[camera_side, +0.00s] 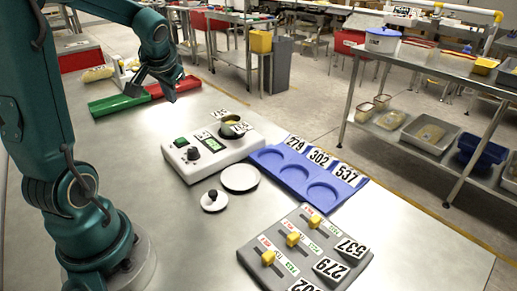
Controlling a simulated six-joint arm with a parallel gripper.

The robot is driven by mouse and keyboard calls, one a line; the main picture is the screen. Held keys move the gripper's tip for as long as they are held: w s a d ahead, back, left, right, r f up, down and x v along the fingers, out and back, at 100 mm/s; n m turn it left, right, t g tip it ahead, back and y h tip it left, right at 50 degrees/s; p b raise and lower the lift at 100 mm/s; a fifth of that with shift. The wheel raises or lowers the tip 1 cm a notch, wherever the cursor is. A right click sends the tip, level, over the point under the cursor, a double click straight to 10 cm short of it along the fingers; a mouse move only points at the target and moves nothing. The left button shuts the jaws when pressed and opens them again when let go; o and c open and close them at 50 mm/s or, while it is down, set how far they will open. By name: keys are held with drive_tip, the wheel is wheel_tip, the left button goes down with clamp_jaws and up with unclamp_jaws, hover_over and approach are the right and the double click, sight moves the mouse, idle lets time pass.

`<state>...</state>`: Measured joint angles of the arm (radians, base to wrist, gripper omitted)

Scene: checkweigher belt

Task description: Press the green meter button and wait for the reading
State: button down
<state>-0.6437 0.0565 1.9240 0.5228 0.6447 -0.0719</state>
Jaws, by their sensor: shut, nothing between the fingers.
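The meter is a white box (206,160) on the steel table, left of centre. Its green button (181,142) is on the left end of its top, with a black knob (193,153) just in front. A small round dish (231,127) with yellowish contents sits at the meter's right end. Small panels with markings lie between knob and dish; I cannot read them. My gripper (134,88) is shut and empty, above the table behind and left of the meter, near the green and red trays. It is clear of the button.
A green tray (116,104) and a red tray (184,85) lie behind the meter. A white disc (240,178) and a knobbed lid (213,204) lie in front.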

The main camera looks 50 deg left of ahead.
sight(180, 141)
drive_tip(key=shift+f, duration=0.1)
drive_tip(key=shift+f, duration=4.3)
drive_tip(key=shift+f, duration=0.15)
drive_tip(key=shift+f, duration=0.3)
drive_tip(key=shift+f, duration=0.45)
drive_tip(key=shift+r, duration=0.9)
drive_tip(key=shift+r, duration=2.55)
